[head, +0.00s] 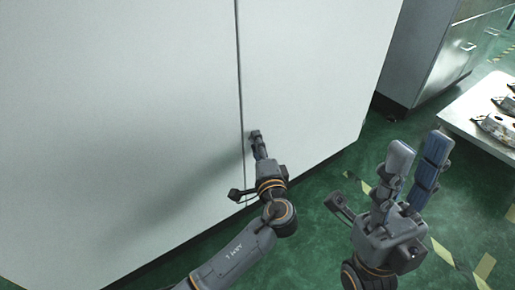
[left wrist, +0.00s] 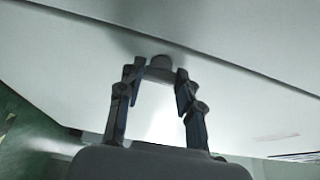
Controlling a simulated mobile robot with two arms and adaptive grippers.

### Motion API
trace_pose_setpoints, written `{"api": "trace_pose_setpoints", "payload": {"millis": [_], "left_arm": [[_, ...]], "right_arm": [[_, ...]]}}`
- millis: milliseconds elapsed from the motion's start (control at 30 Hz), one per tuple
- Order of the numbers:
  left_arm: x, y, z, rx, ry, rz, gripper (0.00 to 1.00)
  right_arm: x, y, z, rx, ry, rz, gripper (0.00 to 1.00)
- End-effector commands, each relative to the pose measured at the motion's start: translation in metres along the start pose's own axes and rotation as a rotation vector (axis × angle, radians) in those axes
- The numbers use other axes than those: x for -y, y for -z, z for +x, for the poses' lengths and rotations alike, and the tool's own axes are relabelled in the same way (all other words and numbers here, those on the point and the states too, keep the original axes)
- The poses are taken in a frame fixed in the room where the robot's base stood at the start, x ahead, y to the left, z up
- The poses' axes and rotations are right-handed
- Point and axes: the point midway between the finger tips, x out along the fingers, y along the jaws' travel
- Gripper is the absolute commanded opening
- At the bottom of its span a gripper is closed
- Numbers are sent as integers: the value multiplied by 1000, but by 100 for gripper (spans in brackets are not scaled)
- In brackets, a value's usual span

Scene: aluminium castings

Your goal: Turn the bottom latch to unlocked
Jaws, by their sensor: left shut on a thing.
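The bottom latch (head: 254,134) is a small dark knob low on the white cabinet (head: 310,70), beside the vertical seam between its doors. My left gripper (head: 258,145) reaches it from below and is shut on it. In the left wrist view the latch (left wrist: 160,62) shows as a dark round piece between the fingertips of my left gripper (left wrist: 160,72). The fingers hide part of the latch, so I cannot tell its turn angle. My right gripper (head: 420,146) is empty and open, away from the cabinet at the right.
A white table (head: 463,118) with metal castings (head: 497,128) stands at the right. A grey metal cabinet (head: 425,65) is behind it. The green floor (head: 310,215) with yellow tape marks is clear in front of the white cabinet.

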Motion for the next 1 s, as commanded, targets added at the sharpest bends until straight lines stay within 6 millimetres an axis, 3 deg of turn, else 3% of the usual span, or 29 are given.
{"api": "trace_pose_setpoints", "payload": {"millis": [367, 400, 500, 833, 1000], "left_arm": [[-1, -1, 0, 3, -1, -4, 4], [-1, -1, 0, 3, -1, -4, 38], [-1, -1, 0, 2, -1, -4, 58], [-1, 0, -1, 1, 0, -4, 58], [-2, 0, -20, 0, -3, -4, 58]], "right_arm": [[0, 0, 1, -2, 1, 0, 35], [0, 0, 1, -2, 1, 0, 35], [0, 0, 1, -2, 1, 0, 35], [0, -1, 0, 1, -1, -1, 35], [0, -1, 0, 1, -1, -1, 35]]}}
